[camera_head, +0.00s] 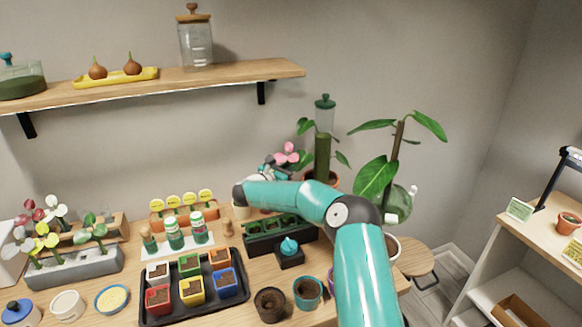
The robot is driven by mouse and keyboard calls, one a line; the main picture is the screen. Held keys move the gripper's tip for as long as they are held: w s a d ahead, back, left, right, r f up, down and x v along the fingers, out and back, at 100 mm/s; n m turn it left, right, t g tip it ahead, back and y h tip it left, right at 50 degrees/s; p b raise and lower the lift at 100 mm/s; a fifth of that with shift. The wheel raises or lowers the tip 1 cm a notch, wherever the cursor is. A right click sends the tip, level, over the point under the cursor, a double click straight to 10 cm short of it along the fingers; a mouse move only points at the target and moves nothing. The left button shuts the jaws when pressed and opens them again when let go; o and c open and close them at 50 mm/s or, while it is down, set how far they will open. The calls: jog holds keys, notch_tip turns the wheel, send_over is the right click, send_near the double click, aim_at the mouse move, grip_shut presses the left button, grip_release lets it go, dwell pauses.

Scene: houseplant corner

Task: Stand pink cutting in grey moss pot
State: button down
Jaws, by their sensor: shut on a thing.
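The pink cutting (287,154) shows its pink leaves above my arm's far end, in front of the wall and left of the tall moss-pole plant. My gripper (270,171) is mostly hidden behind my forearm and is shut on the cutting. The cutting's stem and lower end are hidden. I cannot single out the grey moss pot for certain. A pale grey or white pot (158,271) with brown fill stands in the black tray (195,308), far to the left and below the gripper.
A grey trough (75,272) with coloured cuttings stands at left. Shaker bottles (174,235), yellow labels (188,199) and a dark planter (262,242) crowd the table's middle. Dark pots (270,305) stand in front. The shelf (200,80) overhangs the back left. A large-leaved plant (374,182) stands at right.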

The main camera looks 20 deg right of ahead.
jog(key=shift+f, duration=2.35)
jog(key=c, duration=1.1)
grip_release()
jog(key=shift+r, duration=0.1)
jog(key=shift+r, duration=3.45)
